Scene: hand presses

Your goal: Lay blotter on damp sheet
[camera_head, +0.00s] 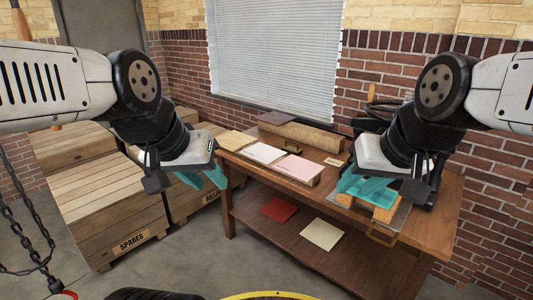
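A white sheet (262,153) and a pink sheet (298,170) lie side by side on the left part of the wooden table. I cannot tell for certain which sheet is the blotter or the damp one. My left gripper (206,178) hangs beyond the table's left edge, with its teal fingers apart and nothing seen between them. My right gripper (364,187) is over a low wooden frame (386,214) on a grey plate at the table's right. Its teal fingers overlap the frame, so their gap and any contact are unclear.
A wrapped brown roll or block (300,137) lies at the table's back. A small label (333,162) is near the middle. The lower shelf (270,235) holds a red sheet (279,209) and a cream sheet (322,234). Wooden crates (105,205) stand left; a chain (35,240) hangs there.

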